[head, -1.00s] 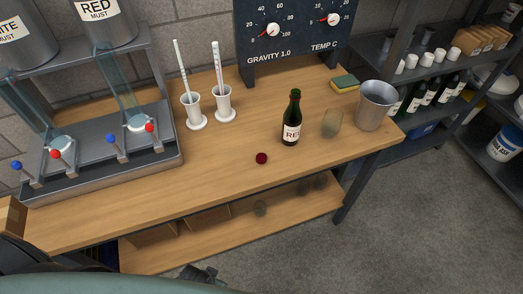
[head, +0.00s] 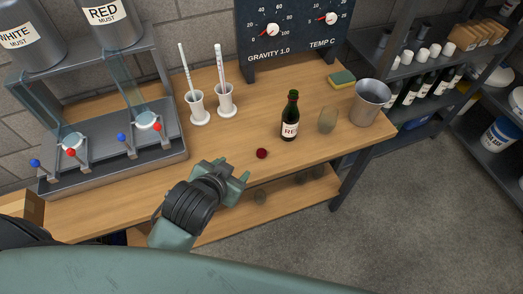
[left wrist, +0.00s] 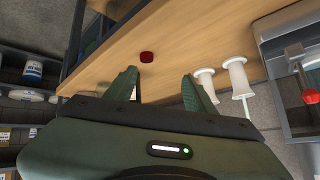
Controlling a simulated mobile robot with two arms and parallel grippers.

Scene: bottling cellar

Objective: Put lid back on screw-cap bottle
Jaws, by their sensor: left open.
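The dark green bottle (head: 290,118) with a "RED" label stands upright on the wooden bench. A small dark red lid (head: 262,153) lies on the bench top, in front and left of the bottle. The lid also shows in the left wrist view (left wrist: 147,57), beyond the fingertips. My left gripper (head: 235,172) is open and empty, close to the bench's front edge and left of the lid, apart from it. Its two fingers show spread in the left wrist view (left wrist: 160,84). My right gripper is in neither view.
A glass (head: 327,119) and a metal bucket (head: 370,102) stand right of the bottle, with a sponge (head: 342,78) behind. Two white cylinder stands (head: 199,108) are behind left. The filling rig (head: 115,165) fills the left end. Bench around the lid is clear.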

